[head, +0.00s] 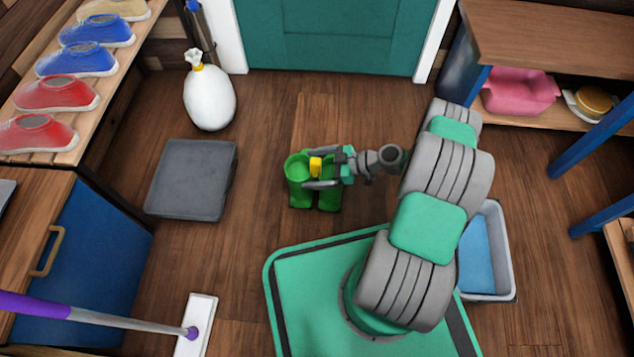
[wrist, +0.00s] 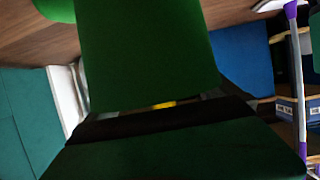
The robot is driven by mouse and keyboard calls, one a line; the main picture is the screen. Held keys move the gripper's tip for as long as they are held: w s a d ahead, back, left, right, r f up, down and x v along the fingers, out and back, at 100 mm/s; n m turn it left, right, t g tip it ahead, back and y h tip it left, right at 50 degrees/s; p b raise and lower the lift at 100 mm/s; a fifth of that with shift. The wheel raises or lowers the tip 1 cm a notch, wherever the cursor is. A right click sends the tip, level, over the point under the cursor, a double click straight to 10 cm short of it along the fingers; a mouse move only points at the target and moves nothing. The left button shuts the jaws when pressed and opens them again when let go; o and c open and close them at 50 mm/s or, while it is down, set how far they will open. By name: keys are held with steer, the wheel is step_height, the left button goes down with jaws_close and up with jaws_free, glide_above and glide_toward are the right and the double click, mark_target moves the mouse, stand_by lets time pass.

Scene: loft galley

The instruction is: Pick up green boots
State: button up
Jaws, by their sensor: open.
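The green boots (head: 299,172) stand upright on the wooden floor near the middle of the head view, in front of the teal door. My gripper (head: 314,170) is at the boots, reaching in from the right, with its fingers at the upper part of the boots. It is open; the head view does not show clearly whether a boot shaft lies between the fingers. In the wrist view a green boot (wrist: 150,55) fills the middle, very close to the camera, and hides most of the fingers.
A grey flat box (head: 192,178) lies on the floor left of the boots. A white bag (head: 209,98) stands behind it. A mop (head: 110,318) lies at lower left. A basin with blue contents (head: 477,255) is at right. Shoes (head: 78,60) line the left shelf.

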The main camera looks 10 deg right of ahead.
steer(key=shift+w+a+f, duration=0.15)
steer(key=shift+a+f, duration=0.05)
steer(key=shift+a, duration=0.2)
steer(key=shift+c, duration=0.6)
steer(key=shift+r, duration=0.1)
steer(key=c, duration=1.6)
